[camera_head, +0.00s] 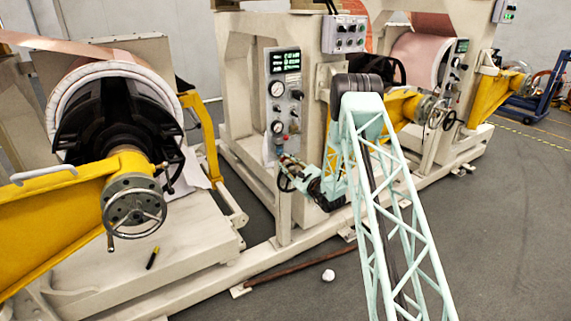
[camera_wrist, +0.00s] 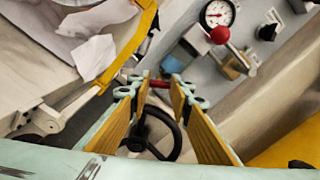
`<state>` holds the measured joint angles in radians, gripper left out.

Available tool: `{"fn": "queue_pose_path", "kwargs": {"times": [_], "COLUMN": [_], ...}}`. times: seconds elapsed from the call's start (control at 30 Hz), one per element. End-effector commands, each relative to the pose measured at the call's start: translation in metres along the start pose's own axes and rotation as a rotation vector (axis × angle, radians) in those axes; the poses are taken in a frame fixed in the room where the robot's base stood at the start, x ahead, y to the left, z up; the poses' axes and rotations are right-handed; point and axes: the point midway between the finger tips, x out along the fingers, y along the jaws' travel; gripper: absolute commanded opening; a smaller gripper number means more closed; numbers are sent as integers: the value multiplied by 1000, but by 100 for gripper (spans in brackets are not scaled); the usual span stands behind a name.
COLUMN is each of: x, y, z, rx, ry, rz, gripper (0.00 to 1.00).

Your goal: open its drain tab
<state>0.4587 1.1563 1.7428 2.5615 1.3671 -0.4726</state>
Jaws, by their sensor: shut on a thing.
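My gripper (camera_wrist: 160,80) points forward in the wrist view, its two fingers with yellow-brown pads closed on a small red piece (camera_wrist: 160,84), which looks like the drain tab. The piece lies crosswise between the fingertips; the body it belongs to is hard to make out. In the head view my gripper (camera_head: 286,161) is at the lower end of the grey gauge panel (camera_head: 285,92). The tab cannot be made out there.
A black handwheel (camera_wrist: 158,133) shows between and below my fingers. A gauge (camera_wrist: 217,13) and a red knob (camera_wrist: 219,35) are at upper right. A yellow arm (camera_head: 204,135) stands left of the panel in the head view. A rusty bar (camera_head: 300,264) lies on the floor.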

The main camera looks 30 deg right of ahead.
Motion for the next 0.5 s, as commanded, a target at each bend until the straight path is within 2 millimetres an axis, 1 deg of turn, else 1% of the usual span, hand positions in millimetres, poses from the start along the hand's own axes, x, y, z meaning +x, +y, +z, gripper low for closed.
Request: {"fn": "queue_pose_path", "kwargs": {"times": [0.5], "x": [0], "y": [2], "z": [0], "rx": [-398], "ry": [0], "rz": [0], "gripper": [9]}}
